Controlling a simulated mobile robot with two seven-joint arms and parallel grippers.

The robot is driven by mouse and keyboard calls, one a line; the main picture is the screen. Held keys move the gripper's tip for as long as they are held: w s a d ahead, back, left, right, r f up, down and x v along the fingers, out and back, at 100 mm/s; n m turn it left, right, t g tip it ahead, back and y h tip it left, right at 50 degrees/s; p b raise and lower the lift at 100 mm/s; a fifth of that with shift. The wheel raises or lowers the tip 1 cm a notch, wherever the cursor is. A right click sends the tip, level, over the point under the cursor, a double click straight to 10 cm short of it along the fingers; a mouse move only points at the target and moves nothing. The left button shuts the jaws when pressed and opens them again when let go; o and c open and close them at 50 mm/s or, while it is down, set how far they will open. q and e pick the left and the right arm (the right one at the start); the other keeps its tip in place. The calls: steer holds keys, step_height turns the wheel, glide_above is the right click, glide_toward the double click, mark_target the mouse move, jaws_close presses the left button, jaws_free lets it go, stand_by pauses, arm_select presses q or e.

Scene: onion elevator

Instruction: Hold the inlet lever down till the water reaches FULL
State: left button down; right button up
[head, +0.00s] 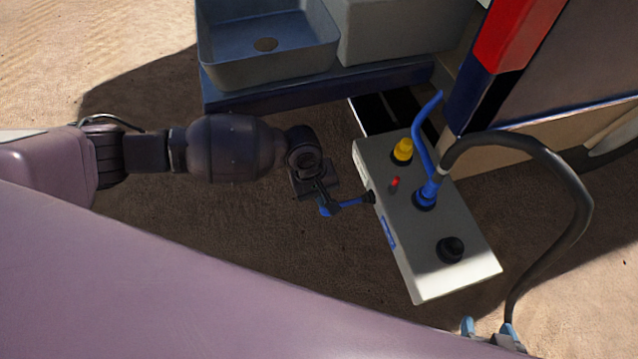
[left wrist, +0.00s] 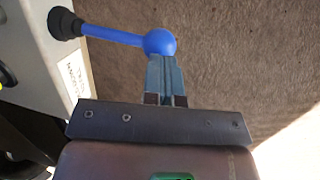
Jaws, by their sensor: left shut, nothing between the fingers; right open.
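The blue inlet lever (head: 350,203) sticks out from the left side of a pale control box (head: 428,262) and ends in a round blue knob. In the left wrist view the lever (left wrist: 112,36) runs to its ball knob (left wrist: 160,42). My left gripper (head: 328,203) is at the knob. In the left wrist view its shut fingers (left wrist: 165,72) overlap the ball and hold nothing between them; whether they press on it I cannot tell. My right gripper (head: 488,326) is open at the bottom right, apart from the lever. No water level or FULL mark is readable.
The box top carries a yellow knob (head: 403,149), a small red piece (head: 395,182), a blue fitting (head: 428,190) and a black knob (head: 450,249). A black hose (head: 582,180) arcs to the right. A grey basin (head: 290,50) stands behind. Bare ground lies below my left arm.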

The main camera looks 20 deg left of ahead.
arm_select(q)
steer(key=shift+d+f, duration=0.1)
steer(key=shift+f, duration=0.2)
arm_select(e)
steer(key=shift+w+r, duration=0.1)
steer(key=shift+w, duration=0.2)
arm_select(q)
steer(key=shift+s+f, duration=0.15)
steer(key=shift+f, duration=0.2)
steer(key=shift+s+a+f+t+h, duration=0.1)
steer(key=shift+a+f+t+h, duration=0.1)
steer(key=shift+f+t+h, duration=0.35)
step_height(320, 180, down, 6)
steer(key=t+h+b, duration=0.1)
steer(key=h+b, duration=0.1)
steer(key=h, duration=0.1)
steer(key=shift+d+m+t+b, duration=0.1)
steer(key=shift+m+t+b, duration=0.2)
steer(key=shift+t+b, duration=0.05)
arm_select(e)
steer(key=f, duration=0.2)
steer(key=shift+s+d+f, duration=0.15)
steer(key=shift+s+f, duration=0.2)
steer(key=shift+s, duration=0.1)
